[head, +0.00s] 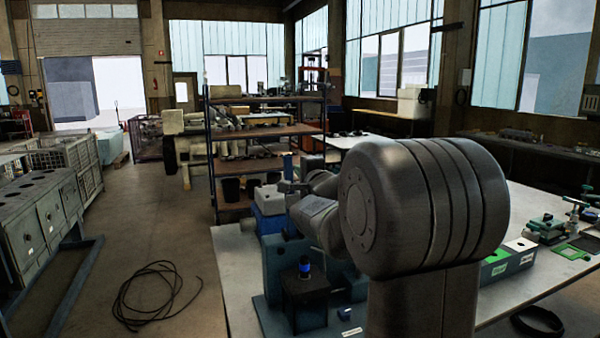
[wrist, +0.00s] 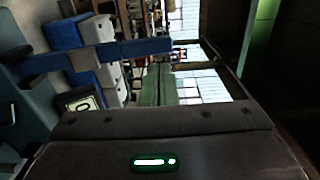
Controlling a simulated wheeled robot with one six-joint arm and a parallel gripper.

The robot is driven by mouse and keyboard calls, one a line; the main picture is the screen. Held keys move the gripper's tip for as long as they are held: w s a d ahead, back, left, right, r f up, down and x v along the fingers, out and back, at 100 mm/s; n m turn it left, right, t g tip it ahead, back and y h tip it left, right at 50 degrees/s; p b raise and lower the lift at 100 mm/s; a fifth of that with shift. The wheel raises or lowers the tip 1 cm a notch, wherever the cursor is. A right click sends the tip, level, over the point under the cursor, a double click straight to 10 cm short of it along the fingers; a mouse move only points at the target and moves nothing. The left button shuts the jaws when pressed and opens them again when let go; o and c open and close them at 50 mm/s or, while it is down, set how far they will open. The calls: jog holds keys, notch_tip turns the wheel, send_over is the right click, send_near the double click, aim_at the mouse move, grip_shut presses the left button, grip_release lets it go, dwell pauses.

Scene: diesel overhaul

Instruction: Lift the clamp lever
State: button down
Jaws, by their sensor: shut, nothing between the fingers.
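A teal fixture (head: 282,262) stands on the near left part of the bench. In the wrist view, which is turned on its side, a straight dark blue bar (wrist: 145,47) rises from the fixture side with a crosspiece on it. It may be the clamp lever, but I cannot tell for sure. My gripper (head: 294,187) is above the fixture, partly hidden behind my own arm. It is shut and empty. The wrist view shows its dark housing with a green light; its fingertips are not clear there, and I cannot tell whether they touch the bar.
A black block (head: 306,301) with a blue-ringed cylinder stands at the fixture's front. A blue bin (head: 270,201) is behind it. Green-sided boxes (head: 508,262) and tools lie at the right of the bench. A shelf rack (head: 222,152) stands beyond. A cable coil (head: 150,296) lies on the floor.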

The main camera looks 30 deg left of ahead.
jog(key=v, duration=0.7)
jog(key=shift+s+r, duration=0.25)
jog(key=shift+s, duration=0.15)
